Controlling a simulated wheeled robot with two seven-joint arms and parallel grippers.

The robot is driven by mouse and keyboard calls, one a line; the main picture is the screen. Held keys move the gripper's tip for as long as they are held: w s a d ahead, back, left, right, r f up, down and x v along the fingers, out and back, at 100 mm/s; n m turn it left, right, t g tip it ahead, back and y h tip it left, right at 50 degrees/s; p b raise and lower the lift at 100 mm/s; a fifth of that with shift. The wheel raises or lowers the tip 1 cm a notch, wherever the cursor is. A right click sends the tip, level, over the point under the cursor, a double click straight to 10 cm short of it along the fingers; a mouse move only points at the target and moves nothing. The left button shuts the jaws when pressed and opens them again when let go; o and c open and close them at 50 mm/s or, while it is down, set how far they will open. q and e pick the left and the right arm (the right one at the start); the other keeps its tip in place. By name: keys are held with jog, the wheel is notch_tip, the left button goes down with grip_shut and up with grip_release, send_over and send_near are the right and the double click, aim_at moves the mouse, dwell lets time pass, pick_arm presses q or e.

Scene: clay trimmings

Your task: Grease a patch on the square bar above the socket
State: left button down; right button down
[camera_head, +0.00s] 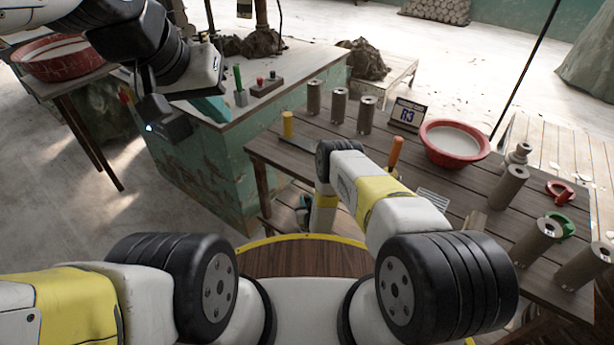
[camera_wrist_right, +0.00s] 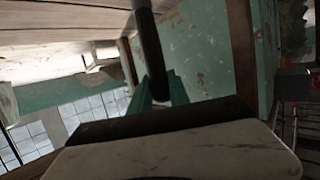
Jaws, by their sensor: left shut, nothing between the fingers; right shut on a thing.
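My left gripper (camera_head: 212,108) hangs at the upper left in the head view, by the front edge of the green workbench. Its teal fingers are shut and empty. My right gripper (camera_wrist_right: 160,85) shows in the right wrist view, its teal fingers shut on a dark rod (camera_wrist_right: 148,42). The rod runs up out of that view, so I cannot tell what is at its far end. In the head view my right arm mostly hides this gripper, low beside the plank table. I cannot surely pick out the square bar or socket; a dark upright post (camera_head: 261,14) stands behind the workbench top.
The plank table (camera_head: 345,142) carries several grey-brown cylinders (camera_head: 366,114), a yellow cylinder (camera_head: 288,124), an R3 sign (camera_head: 407,114), a red basin (camera_head: 427,140) and an orange handle (camera_head: 396,151). The green workbench (camera_head: 205,170) holds a switch box (camera_head: 266,86). Another red basin (camera_head: 62,64) stands left.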

jog(key=shift+f, duration=0.55)
dwell(1.6)
jog(key=shift+r, duration=3.55)
